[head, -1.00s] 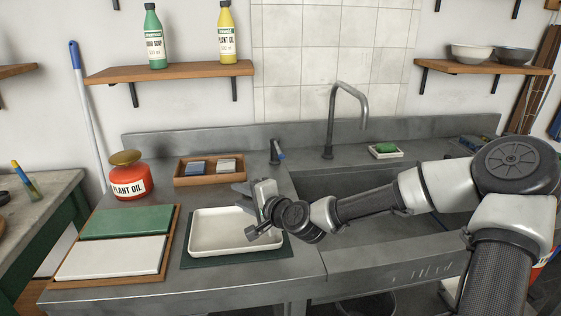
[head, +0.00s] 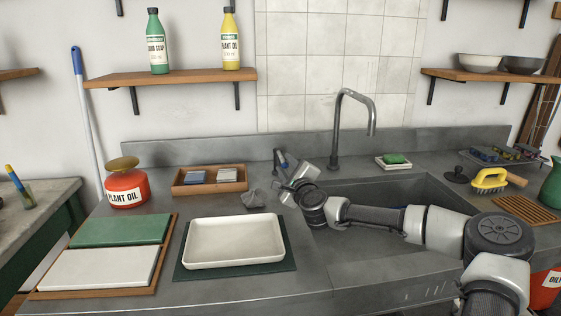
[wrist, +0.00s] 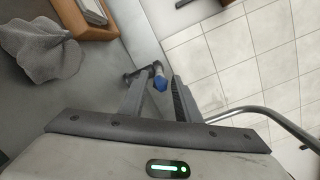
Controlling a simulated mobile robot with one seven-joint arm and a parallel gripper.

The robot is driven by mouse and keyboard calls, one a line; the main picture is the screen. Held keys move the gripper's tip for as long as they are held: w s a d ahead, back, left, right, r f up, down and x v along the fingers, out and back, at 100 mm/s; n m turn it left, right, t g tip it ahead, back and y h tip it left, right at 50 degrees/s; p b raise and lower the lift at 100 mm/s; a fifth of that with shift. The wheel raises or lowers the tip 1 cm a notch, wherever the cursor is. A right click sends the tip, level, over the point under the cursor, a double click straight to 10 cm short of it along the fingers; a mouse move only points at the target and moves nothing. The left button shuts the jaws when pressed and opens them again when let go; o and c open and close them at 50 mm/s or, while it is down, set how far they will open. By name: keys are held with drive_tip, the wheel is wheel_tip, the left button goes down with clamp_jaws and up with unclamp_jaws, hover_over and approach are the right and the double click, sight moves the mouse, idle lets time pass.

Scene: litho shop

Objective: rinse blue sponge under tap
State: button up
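The blue sponge (head: 195,177) lies in a shallow wooden tray (head: 210,189) at the back of the counter, beside a pale grey one (head: 227,174). The curved metal tap (head: 340,130) stands behind the sink (head: 400,190); no water shows from its spout. A post with a blue-tipped lever (wrist: 160,84) stands left of the tap. My gripper (head: 283,165) is at this lever. In the wrist view my gripper's fingers (wrist: 159,92) are apart, with the blue tip between and just beyond them. I cannot tell whether they touch it. My gripper holds nothing.
A grey crumpled cloth (head: 254,198) lies near my gripper. A white tray (head: 235,242) on a green mat is in front. A green block (head: 394,158) sits on a dish behind the sink. A yellow brush (head: 489,180) is at the right.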

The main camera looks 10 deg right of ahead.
sight(280, 157)
drive_tip(key=w, duration=0.4)
drive_tip(key=w+a, duration=0.1)
drive_tip(key=w, duration=0.1)
drive_tip(key=shift+w, duration=0.2)
drive_tip(key=shift+d, duration=0.1)
drive_tip(key=shift+c, duration=0.2)
clamp_jaws()
